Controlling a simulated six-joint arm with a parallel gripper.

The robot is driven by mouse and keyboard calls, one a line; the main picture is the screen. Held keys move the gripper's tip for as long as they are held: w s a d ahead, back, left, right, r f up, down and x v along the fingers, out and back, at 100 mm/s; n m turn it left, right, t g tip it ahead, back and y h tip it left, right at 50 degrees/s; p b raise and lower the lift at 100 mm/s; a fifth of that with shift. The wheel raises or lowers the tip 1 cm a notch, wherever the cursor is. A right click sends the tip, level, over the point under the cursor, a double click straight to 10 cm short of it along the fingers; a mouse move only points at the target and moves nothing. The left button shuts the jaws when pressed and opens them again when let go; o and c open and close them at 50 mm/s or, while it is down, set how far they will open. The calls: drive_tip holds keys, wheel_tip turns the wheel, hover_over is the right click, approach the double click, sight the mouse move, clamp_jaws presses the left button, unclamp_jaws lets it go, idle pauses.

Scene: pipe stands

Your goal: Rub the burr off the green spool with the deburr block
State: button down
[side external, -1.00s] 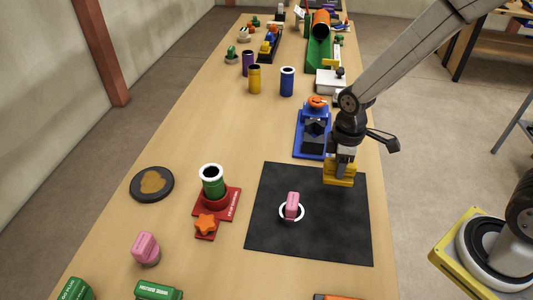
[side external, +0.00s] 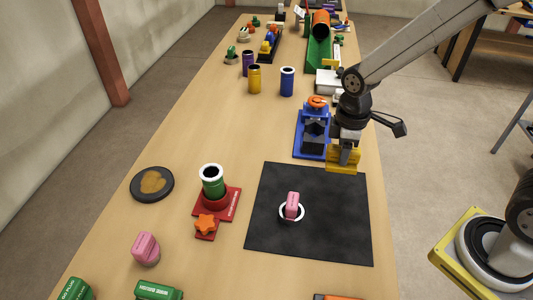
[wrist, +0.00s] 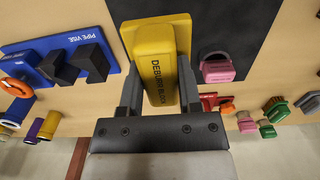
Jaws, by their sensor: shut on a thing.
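The green spool (side external: 213,184) stands upright in a red stand (side external: 217,208) left of the black mat, with a white rim on top. The burr on it is too small to make out. My gripper (side external: 346,153) is shut on the yellow deburr block (side external: 343,160), at the far right edge of the mat. In the wrist view the deburr block (wrist: 157,75) sits between my fingers, its lettering facing the camera. My gripper is well to the right of and beyond the green spool.
A blue pipe vise (side external: 303,147) stands just left of my gripper. A pink block (side external: 292,204) stands in a white ring on the black mat (side external: 330,235). A yellow cylinder (side external: 254,80) and a blue cylinder (side external: 287,82) stand farther back.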

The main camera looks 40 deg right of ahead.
drive_tip(key=c, duration=0.8)
unclamp_jaws()
clamp_jaws()
drive_tip(key=shift+w, duration=0.1)
drive_tip(key=w+a+r, duration=0.2)
drive_tip(key=w+a, duration=0.2)
drive_tip(key=a, duration=0.4)
drive_tip(key=w+a+r, duration=0.3)
drive_tip(key=w+a, duration=0.2)
drive_tip(key=a, duration=0.4)
drive_tip(key=w+a+r, duration=0.3)
drive_tip(key=w+a, duration=0.2)
drive_tip(key=a, duration=0.3)
drive_tip(key=shift+a, duration=0.35)
